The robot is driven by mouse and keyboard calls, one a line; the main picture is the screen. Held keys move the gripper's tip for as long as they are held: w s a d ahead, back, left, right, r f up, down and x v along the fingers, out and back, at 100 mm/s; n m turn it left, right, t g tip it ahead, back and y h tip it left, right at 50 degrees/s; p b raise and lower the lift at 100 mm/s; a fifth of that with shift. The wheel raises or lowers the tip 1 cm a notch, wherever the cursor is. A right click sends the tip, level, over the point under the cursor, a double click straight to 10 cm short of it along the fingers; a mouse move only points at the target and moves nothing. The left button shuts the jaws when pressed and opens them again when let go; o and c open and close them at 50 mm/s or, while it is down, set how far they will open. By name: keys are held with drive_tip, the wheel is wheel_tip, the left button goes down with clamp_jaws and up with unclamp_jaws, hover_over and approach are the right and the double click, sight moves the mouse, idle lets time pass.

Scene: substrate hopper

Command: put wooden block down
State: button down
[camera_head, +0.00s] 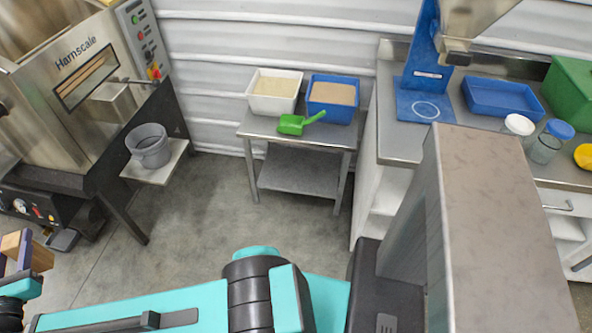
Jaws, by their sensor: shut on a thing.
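The wooden block (41,258) is light brown and shows at the far left edge of the head view, low down. My gripper (24,254) is shut on it, with a dark finger crossing in front of the block. The finger and the picture's edge hide part of the block. The block is in front of the hopper machine's lower part. I cannot tell its exact height above the floor.
The Harnscale hopper machine (75,125) stands at left, with a grey bucket (149,147) on its shelf. A steel table (300,131) holds a white tub (273,103), a blue tub (333,112) and a green scoop (291,124). A counter (390,128) stands at right. Middle floor is clear.

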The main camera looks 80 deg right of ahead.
drive_tip(key=s+d+f+m+g+h+b, duration=0.1)
drive_tip(key=s+d+f+m+g+b, duration=0.15)
drive_tip(key=d+f+b, duration=0.7)
drive_tip(key=s+d+f+m+g+h+b, duration=0.1)
drive_tip(key=d+f+m+g+h+b, duration=0.2)
drive_tip(key=d+f, duration=1.15)
drive_tip(key=s+d+f+m+g+b, duration=0.1)
drive_tip(key=s+d+f+g+b, duration=0.35)
drive_tip(key=d, duration=1.45)
drive_tip(key=s+d+f+m+g+y+b, duration=0.1)
drive_tip(key=s+d+f+m+g+b, duration=0.4)
drive_tip(key=s+d+f+b, duration=1.5)
drive_tip(key=s+d+f+g, duration=0.1)
drive_tip(key=s+d+f, duration=0.7)
drive_tip(key=s+d, duration=0.3)
drive_tip(key=shift+d+f+g, duration=0.4)
drive_tip(key=shift+d, duration=0.05)
drive_tip(key=shift+s, duration=0.1)
drive_tip(key=w+d+f+b, duration=0.1)
drive_tip(key=w+d+b, duration=0.3)
drive_tip(key=d, duration=1)
drive_tip(key=w, duration=0.3)
drive_tip(key=shift+w+f+b, duration=0.25)
drive_tip(key=shift+w+b, duration=0.1)
